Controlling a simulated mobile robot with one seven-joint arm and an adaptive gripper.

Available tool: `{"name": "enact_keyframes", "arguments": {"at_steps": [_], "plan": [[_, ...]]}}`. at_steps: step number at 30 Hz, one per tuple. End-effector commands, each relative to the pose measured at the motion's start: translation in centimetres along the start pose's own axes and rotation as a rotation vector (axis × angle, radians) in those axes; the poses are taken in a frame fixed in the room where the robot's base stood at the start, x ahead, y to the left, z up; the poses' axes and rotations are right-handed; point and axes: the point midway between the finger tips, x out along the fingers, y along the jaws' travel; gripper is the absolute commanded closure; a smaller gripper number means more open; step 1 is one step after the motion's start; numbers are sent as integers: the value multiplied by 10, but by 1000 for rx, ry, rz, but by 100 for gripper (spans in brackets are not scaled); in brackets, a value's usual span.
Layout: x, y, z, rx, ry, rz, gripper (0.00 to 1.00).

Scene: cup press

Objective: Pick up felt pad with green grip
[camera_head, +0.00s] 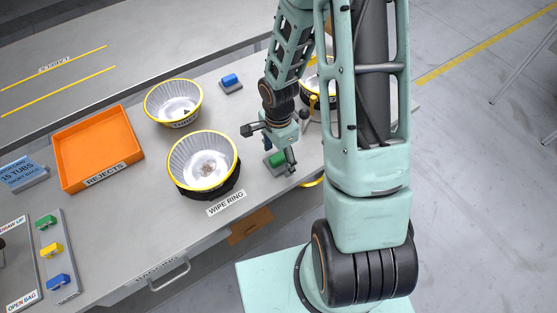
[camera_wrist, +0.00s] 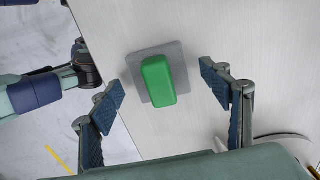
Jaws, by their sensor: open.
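The felt pad (camera_wrist: 178,54) is a grey square lying flat on the table, with a green block-shaped grip (camera_wrist: 158,80) on top. In the head view the green grip (camera_head: 277,160) shows just below my gripper, near the table's front edge, partly covered by it. My gripper (camera_head: 270,145) is over the pad; in the wrist view its two fingers (camera_wrist: 165,90) are spread wide, one to each side of the grip. The fingers do not touch the grip, and nothing is between them but the pad below.
A yellow-rimmed tub (camera_head: 232,176) by the WIPE RING label stands left of my gripper, with another tub (camera_head: 190,91) behind it. A blue-gripped pad (camera_head: 230,81) lies at the back. An orange rejects tray (camera_head: 72,147) is further left. A third tub (camera_head: 312,99) is partly hidden by my arm.

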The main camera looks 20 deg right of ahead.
Motion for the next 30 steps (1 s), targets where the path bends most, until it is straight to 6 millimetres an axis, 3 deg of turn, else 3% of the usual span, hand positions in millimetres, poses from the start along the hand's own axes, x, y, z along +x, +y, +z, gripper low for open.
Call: {"name": "enact_keyframes", "arguments": {"at_steps": [2,14,23,30], "plan": [[0,0,0,0,0,0,31],[0,0,0,0,0,0,74],[-3,-1,-1,0,0,0,74],[-21,-5,-6,-2,1,-1,74]]}}
